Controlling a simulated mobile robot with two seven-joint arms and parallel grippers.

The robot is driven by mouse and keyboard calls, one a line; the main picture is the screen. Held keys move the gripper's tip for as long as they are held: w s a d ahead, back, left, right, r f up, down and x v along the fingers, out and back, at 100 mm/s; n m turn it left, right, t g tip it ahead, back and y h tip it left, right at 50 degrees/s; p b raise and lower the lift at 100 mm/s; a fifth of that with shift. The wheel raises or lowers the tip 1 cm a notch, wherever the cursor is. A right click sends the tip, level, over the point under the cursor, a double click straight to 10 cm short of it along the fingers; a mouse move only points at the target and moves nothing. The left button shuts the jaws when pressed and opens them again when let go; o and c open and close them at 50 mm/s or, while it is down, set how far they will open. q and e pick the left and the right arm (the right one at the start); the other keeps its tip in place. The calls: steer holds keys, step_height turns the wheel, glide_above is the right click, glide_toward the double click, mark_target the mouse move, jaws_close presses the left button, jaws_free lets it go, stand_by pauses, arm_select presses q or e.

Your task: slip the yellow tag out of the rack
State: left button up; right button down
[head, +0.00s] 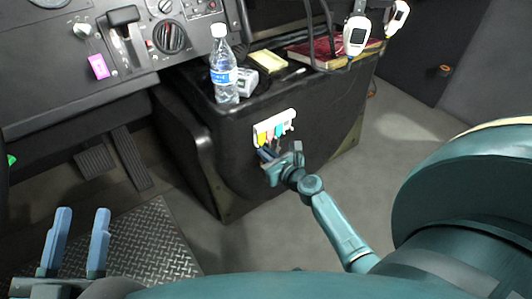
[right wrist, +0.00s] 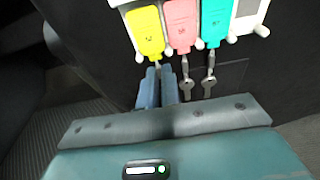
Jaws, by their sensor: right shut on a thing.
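The white rack (head: 274,119) is fixed on the side of the dark console. The yellow tag (right wrist: 145,31) hangs in the rack at the left, beside a pink tag (right wrist: 181,25) and a teal tag (right wrist: 215,22). Keys hang below the pink and teal tags. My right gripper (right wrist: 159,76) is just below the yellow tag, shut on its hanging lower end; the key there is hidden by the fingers. In the head view the yellow tag (head: 262,139) shows just above my right gripper (head: 268,154). My left gripper (head: 82,222) is open and empty at the lower left, away from the rack.
On the console top stand a water bottle (head: 224,65), a small white device (head: 242,82), a yellow pad (head: 267,60) and a red book (head: 325,50). Handheld radios (head: 357,35) hang above. The dashboard is at the upper left. The floor right of the console is clear.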

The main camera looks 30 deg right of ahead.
steer(key=shift+s, duration=0.3)
steer(key=shift+v, duration=0.8)
steer(key=shift+s+f, duration=0.1)
steer(key=shift+f, duration=0.1)
steer(key=shift+f+v, duration=0.2)
steer(key=shift+v, duration=0.75)
steer(key=shift+f+v, duration=0.15)
steer(key=shift+v, duration=0.8)
steer(key=shift+f+v, duration=0.2)
steer(key=shift+v, duration=0.8)
